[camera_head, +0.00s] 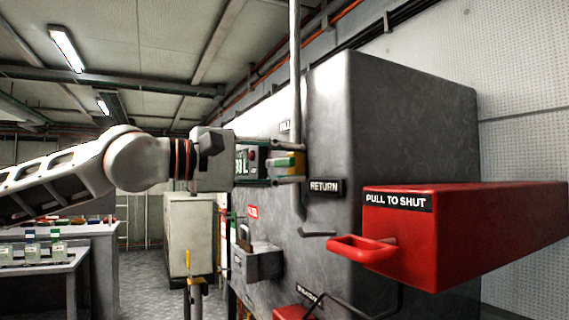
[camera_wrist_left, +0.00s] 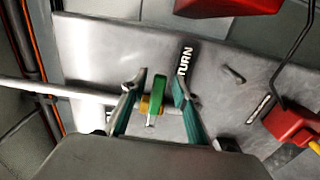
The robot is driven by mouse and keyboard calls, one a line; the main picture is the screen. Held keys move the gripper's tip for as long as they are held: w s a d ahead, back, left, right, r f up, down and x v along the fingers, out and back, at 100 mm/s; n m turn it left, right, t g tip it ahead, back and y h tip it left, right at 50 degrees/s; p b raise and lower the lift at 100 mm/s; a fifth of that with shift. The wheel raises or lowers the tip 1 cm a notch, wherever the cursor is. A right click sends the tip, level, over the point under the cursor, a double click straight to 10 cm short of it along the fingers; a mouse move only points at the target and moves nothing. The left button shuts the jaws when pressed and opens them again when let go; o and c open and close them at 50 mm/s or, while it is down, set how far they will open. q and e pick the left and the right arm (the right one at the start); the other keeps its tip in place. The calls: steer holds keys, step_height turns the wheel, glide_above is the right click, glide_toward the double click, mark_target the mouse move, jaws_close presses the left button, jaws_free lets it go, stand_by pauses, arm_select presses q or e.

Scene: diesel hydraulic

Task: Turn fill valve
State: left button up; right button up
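The fill valve handle, a green lever (camera_wrist_left: 157,95) with a yellow-brass part beside it, stands out from the grey tank face. In the left wrist view it lies between the two fingers of my left gripper (camera_wrist_left: 155,85). The fingers are spread, with a visible gap on each side of the lever. In the head view my left gripper (camera_head: 292,163) reaches in from the left close to the tank face, and the green and yellow valve parts (camera_head: 285,163) show at its fingers. A small label above is partly hidden. My right gripper is not in view.
A grey tank (camera_head: 415,130) fills the right, with a vertical pipe (camera_head: 295,80) and a RETURN label (camera_head: 325,187). A red PULL TO SHUT box (camera_head: 465,230) with a red handle (camera_head: 362,248) juts out. A padlocked box (camera_head: 258,262) sits below the gripper. Benches stand at left.

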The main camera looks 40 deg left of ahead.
arm_select(q)
steer(key=shift+v, duration=0.95)
steer(key=v, duration=1)
stand_by(1.5)
